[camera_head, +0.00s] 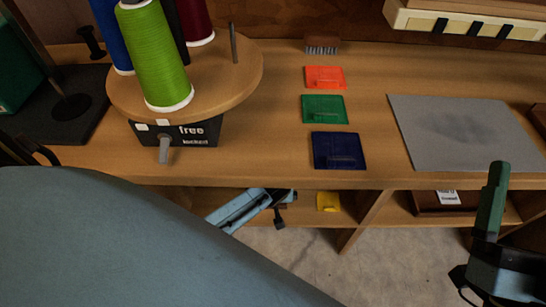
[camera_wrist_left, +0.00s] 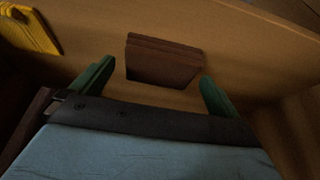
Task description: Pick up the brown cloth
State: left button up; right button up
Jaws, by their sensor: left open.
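The brown cloth (camera_wrist_left: 163,61) is a dark, folded, layered block on a wooden shelf surface in the left wrist view. I cannot make it out in the head view. My left gripper (camera_wrist_left: 157,75) is open, with its green fingers apart on either side of the cloth's near end. Contact cannot be told. In the head view my left arm reaches to the lower shelf, and its gripper (camera_head: 279,208) is partly hidden under the worktop. My right gripper (camera_head: 497,175) is at the right, over the floor in front of the bench; its finger opening is unclear.
A yellow cloth (camera_head: 328,202) lies on the lower shelf, right of my left gripper, near an upright divider (camera_head: 366,217). Above, the worktop holds red (camera_head: 324,77), green (camera_head: 324,109) and blue (camera_head: 338,150) cloths, a grey mat (camera_head: 420,150) and a thread turntable (camera_head: 225,80).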

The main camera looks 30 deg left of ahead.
pick_arm(q)
jog(key=shift+b+x, duration=0.4)
jog(key=shift+x, duration=0.4)
pick_arm(e)
jog(key=shift+s+d+r+t, duration=0.2)
jog(key=shift+s+r+t, duration=0.35)
jog(key=shift+t, duration=0.35)
pick_arm(q)
jog(key=c, duration=0.9)
jog(key=shift+r, duration=0.1)
